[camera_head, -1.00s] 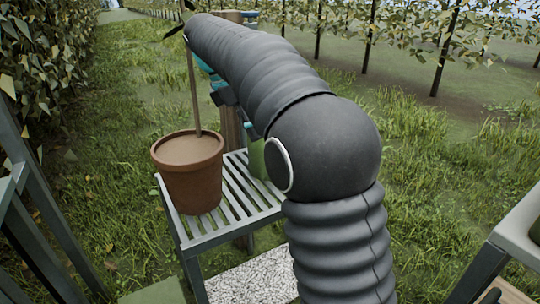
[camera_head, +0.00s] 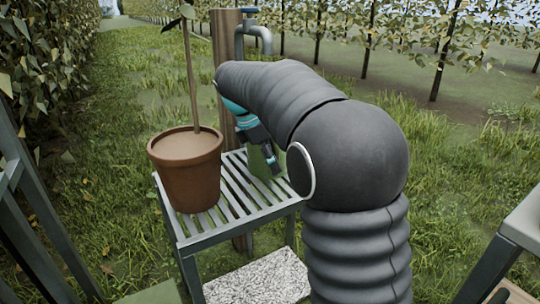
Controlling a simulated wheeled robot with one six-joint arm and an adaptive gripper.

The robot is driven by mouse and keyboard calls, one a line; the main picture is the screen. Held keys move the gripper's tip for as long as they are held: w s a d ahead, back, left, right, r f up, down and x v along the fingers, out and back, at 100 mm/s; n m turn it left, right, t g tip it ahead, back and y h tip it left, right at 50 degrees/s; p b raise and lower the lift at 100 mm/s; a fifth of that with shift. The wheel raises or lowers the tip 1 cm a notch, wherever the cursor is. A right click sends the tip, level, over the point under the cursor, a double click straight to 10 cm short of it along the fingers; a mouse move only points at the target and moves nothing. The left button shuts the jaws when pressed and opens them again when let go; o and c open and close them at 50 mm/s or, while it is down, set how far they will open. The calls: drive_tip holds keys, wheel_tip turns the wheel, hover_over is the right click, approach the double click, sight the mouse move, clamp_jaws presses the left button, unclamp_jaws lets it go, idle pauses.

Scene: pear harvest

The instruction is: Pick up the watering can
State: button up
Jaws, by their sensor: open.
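A green object (camera_head: 258,166), which looks like the watering can, stands on the slatted grey table (camera_head: 232,205) to the right of the potted plant. Only part of it shows; my gripper and arm cover the rest, so its handle and spout cannot be made out. My gripper (camera_head: 273,164), dark with a teal band above it, points down and to the right in front of the green object. Its fingers are open. Whether they touch the green object cannot be told from this view.
A terracotta pot (camera_head: 187,172) with a thin stem stands on the table's left part, close to my gripper. A wooden post (camera_head: 226,75) and a tap pipe (camera_head: 262,40) rise behind the table. A pale slab (camera_head: 262,280) lies below. Another table (camera_head: 518,225) is at right.

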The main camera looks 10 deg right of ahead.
drive_tip(key=shift+d+f, duration=0.1)
drive_tip(key=shift+f, duration=0.2)
clamp_jaws()
drive_tip(key=shift+r, duration=0.35)
